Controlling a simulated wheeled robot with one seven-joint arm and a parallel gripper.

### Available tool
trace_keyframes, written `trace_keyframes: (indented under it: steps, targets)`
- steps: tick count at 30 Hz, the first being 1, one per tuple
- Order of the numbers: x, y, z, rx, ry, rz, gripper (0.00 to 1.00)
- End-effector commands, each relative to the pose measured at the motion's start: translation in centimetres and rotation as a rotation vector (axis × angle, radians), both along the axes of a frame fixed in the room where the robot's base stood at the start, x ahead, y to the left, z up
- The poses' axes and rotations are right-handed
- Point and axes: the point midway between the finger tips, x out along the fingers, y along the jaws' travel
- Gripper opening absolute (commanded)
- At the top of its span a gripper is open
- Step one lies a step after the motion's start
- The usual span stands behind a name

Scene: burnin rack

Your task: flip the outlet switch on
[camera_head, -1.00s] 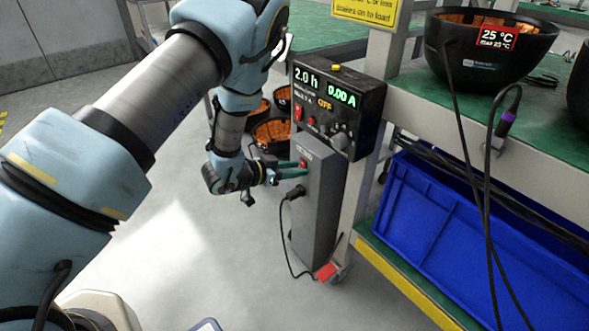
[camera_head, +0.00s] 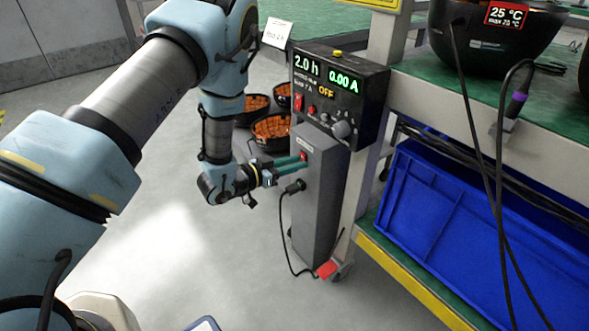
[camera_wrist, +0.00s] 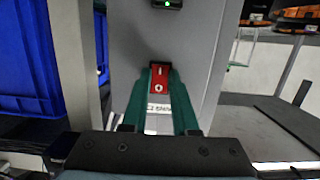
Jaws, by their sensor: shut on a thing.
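The outlet switch (camera_head: 303,156) is a small red rocker on the face of a tall grey outlet box (camera_head: 319,205). In the wrist view the red switch (camera_wrist: 160,80) shows its I and O marks. My gripper (camera_head: 300,160) reaches it from the left with green fingers. In the wrist view the fingers of my gripper (camera_wrist: 160,72) lie on both sides of the switch and are shut on it. A black plug (camera_head: 295,187) sits in the box below the switch, its cord hanging down.
Above the box, a black control panel (camera_head: 338,98) reads 2.0 h, 0.00 A and OFF. A blue crate (camera_head: 440,215) stands on the rack's lower shelf at right. Black bowls with orange contents (camera_head: 272,130) are behind my arm. The floor at left is clear.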

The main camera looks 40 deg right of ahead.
Motion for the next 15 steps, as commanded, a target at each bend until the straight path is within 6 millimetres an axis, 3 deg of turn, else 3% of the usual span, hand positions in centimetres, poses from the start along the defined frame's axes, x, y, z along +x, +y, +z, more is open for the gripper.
trace_keyframes:
  steps: [13, 14, 15]
  targets:
    - [-0.04, 0.00, -0.16, -0.055, 0.003, 0.000, 0.00]
    - [-0.04, 0.00, -0.16, -0.054, 0.003, 0.000, 0.31]
    - [-0.04, 0.00, -0.16, -0.054, 0.003, 0.000, 0.35]
